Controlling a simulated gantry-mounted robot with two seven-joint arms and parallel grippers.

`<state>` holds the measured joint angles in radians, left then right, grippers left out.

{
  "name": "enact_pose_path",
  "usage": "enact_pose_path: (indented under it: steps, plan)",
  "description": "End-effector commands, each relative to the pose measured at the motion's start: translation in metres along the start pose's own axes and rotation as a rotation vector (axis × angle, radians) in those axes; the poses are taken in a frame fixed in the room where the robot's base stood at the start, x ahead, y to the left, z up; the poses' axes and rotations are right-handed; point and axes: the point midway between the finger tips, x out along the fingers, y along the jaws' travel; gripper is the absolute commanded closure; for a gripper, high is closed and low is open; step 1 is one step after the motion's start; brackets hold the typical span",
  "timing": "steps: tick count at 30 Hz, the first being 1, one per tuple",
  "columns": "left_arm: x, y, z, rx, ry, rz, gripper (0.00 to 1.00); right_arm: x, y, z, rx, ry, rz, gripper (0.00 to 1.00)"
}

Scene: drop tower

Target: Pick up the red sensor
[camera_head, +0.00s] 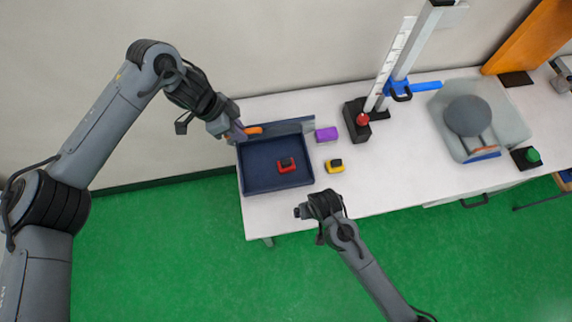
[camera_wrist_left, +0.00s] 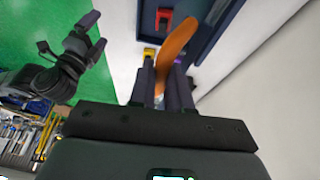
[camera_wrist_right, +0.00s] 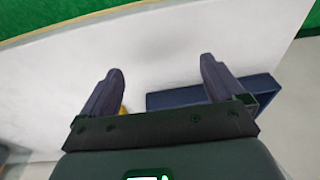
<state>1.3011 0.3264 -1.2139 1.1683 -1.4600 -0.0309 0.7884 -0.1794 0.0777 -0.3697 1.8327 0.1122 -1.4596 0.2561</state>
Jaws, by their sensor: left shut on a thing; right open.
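The red sensor (camera_head: 286,168), a small red block with a black top, sits in the dark blue tray (camera_head: 243,177) at the left of the white table. It also shows at the top of the left wrist view (camera_wrist_left: 163,18). My left gripper (camera_head: 240,133) is shut on a long, curved orange object (camera_head: 253,130), above the tray's back left corner and apart from the sensor. My right gripper (camera_head: 300,212) is open and empty near the table's front edge, in front of the tray. The sensor does not show in the right wrist view.
A yellow sensor (camera_head: 334,166) and a purple block (camera_head: 326,134) lie right of the tray. The drop tower's black base with a red knob (camera_head: 362,119) stands further right, then a grey pad with a round top (camera_head: 468,115) and a green button (camera_head: 533,155).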

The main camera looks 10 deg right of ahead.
Motion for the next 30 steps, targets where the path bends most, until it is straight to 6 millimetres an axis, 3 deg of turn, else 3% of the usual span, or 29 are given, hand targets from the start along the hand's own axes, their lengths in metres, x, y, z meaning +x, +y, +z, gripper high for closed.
enact_pose_path:
  steps: [1,6,12,17,30]
  plan:
    - [0.006,-0.002,0.008,-0.012,-0.013,-0.003,1.0,0.002,-0.008,-0.021,-0.013,0.019,0.005,0.04]
    - [0.006,-0.002,0.008,-0.012,-0.013,-0.003,1.0,-0.009,-0.026,-0.08,-0.058,0.081,0.021,0.04]
    - [0.006,-0.002,0.008,-0.012,-0.013,-0.003,1.0,-0.04,-0.039,-0.133,-0.085,0.172,0.022,0.04]
    - [0.007,-0.002,0.009,-0.012,-0.013,-0.003,1.0,-0.049,-0.041,-0.155,-0.087,0.21,0.022,0.04]
    - [0.006,-0.001,0.008,-0.012,-0.013,-0.003,1.0,0.002,-0.04,-0.172,-0.086,0.218,0.023,0.04]
